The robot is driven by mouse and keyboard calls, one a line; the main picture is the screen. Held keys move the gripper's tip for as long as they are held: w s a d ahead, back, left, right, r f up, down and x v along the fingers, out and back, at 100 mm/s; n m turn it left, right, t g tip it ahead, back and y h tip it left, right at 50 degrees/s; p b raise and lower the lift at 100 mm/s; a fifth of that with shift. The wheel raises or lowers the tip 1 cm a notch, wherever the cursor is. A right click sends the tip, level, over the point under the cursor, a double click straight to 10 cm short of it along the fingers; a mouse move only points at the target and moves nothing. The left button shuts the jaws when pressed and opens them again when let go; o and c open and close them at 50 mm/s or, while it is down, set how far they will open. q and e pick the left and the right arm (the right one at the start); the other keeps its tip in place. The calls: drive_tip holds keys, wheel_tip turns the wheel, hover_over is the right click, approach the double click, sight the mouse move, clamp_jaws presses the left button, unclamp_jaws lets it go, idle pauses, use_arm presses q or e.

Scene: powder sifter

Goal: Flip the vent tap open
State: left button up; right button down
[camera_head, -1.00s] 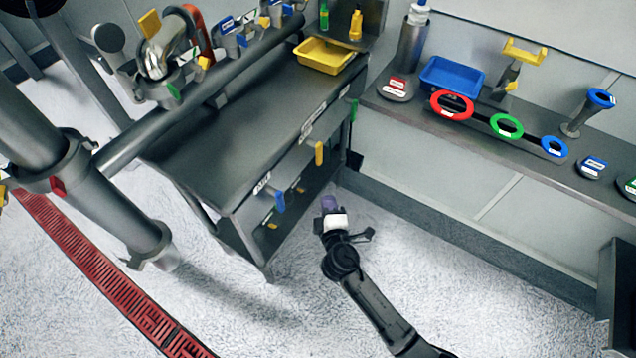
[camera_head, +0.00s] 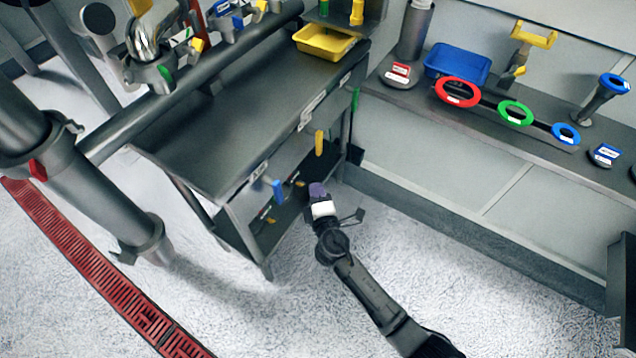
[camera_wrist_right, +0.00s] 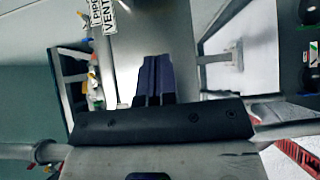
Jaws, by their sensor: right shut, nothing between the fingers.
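A label ending in "VENT" (camera_wrist_right: 103,16) shows at the top left of the right wrist view; which tap it belongs to, I cannot tell. In the head view, a blue handle (camera_head: 278,190) and a yellow handle (camera_head: 319,143) hang at the bench's front edge beside small white labels too small to read. My right gripper (camera_head: 317,189), with purple fingers, is shut and empty in front of the bench, below the yellow handle and right of the blue one. Its fingers also show together in the wrist view (camera_wrist_right: 153,78). My left gripper is out of view.
The grey bench (camera_head: 215,145) carries a yellow tray (camera_head: 325,42). A large grey pipe (camera_head: 95,195) stands at left. On the right shelf are a blue tray (camera_head: 456,62) and coloured rings. The floor (camera_head: 230,310) before the bench is mostly clear.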

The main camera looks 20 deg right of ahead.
drive_tip(key=w+d+b, duration=0.2)
drive_tip(key=w+d, duration=0.2)
drive_tip(key=w, duration=0.6)
drive_tip(key=shift+w+d+b, duration=0.2)
drive_tip(key=shift+w+b, duration=0.1)
drive_tip(key=shift+w, duration=0.05)
